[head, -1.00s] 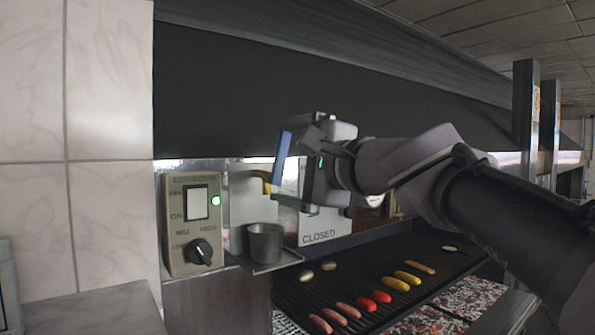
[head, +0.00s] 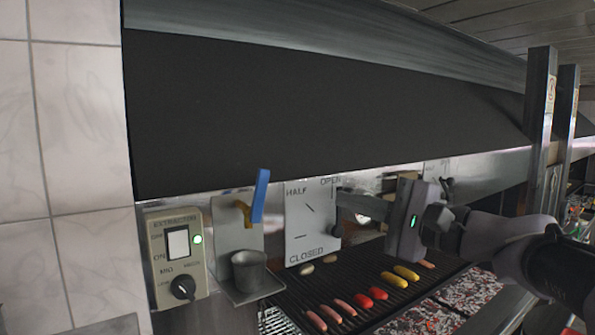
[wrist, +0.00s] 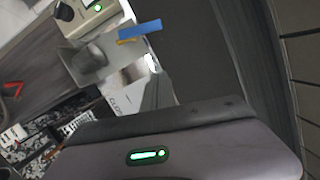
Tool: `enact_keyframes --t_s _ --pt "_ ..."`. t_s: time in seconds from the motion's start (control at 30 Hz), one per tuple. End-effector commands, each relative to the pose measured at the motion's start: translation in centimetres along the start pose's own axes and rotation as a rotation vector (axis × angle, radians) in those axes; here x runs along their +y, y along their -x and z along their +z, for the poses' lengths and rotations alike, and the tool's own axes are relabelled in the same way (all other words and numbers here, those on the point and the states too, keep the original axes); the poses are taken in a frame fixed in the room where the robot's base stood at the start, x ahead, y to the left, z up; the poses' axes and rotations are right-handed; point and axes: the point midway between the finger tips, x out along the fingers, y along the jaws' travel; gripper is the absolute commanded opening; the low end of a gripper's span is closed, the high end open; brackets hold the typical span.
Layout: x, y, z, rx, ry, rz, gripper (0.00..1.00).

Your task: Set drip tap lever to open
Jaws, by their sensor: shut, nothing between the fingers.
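The drip tap has a brass body (head: 243,210) on a steel backplate and a blue lever (head: 260,196). The lever points up, tilted slightly right. The wrist view also shows the blue lever (wrist: 140,30) beyond my gripper. A white sign (head: 308,222) right of the tap reads HALF, OPEN and CLOSED, with OPEN at its upper right. My gripper (head: 342,211) is shut and empty at the sign's right edge, which it partly covers. It is to the right of the lever, apart from it.
A metal cup (head: 249,271) stands on a small shelf under the tap. The extractor control box (head: 175,258) is to the left. The grill (head: 345,290) with sausages and peppers lies below my gripper. A dark hood (head: 300,110) hangs above.

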Motion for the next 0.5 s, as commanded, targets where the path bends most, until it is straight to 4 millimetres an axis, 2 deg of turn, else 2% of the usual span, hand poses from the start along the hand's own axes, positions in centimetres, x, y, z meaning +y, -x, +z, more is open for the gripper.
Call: enact_keyframes --t_s 0.47,0.5 --pt "-0.1 -10.0 0.2 -0.004 -0.001 0.005 0.0" --pt "-0.1 -9.9 1.2 -0.005 0.0 0.003 0.0"
